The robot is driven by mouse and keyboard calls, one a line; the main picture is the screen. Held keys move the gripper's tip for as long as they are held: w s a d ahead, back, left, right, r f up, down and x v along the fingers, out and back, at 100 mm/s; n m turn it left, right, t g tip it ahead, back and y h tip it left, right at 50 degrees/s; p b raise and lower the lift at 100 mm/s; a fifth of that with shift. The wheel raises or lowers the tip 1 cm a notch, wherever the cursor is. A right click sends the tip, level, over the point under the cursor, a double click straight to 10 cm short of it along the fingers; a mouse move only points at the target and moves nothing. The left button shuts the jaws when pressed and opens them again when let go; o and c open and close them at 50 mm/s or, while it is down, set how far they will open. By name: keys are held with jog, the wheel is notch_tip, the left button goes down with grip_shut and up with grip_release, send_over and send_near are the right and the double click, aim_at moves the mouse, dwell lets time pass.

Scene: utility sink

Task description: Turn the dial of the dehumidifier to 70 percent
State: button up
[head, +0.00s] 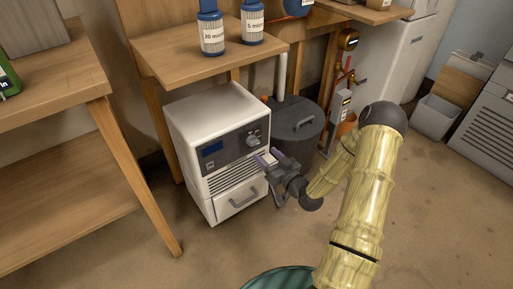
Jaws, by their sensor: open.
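The dehumidifier (190,130) is a white box on the floor under a wooden shelf. Its dark front panel (222,152) carries a blue display (212,149) on the left and a round grey dial (252,139) on the right. The dial's markings are too small to read. My gripper (266,159) is open in front of the dehumidifier, a little below the dial in the picture. Its fingers point toward the front panel. I cannot tell whether they touch the panel; the dial shows clear of them.
A dark lidded tank (299,128) stands right of the dehumidifier, with copper pipes beside it. A wooden bench (95,85) is at left. Filter canisters (211,34) stand on the shelf (165,62) above. A green ribbed object (278,281) is at the bottom edge. The floor in front is mostly clear.

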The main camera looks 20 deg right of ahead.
aim_at(256, 144)
jog(key=b+x, duration=0.2)
jog(key=x, duration=0.5)
jog(key=shift+w, duration=0.1)
jog(key=c, duration=1)
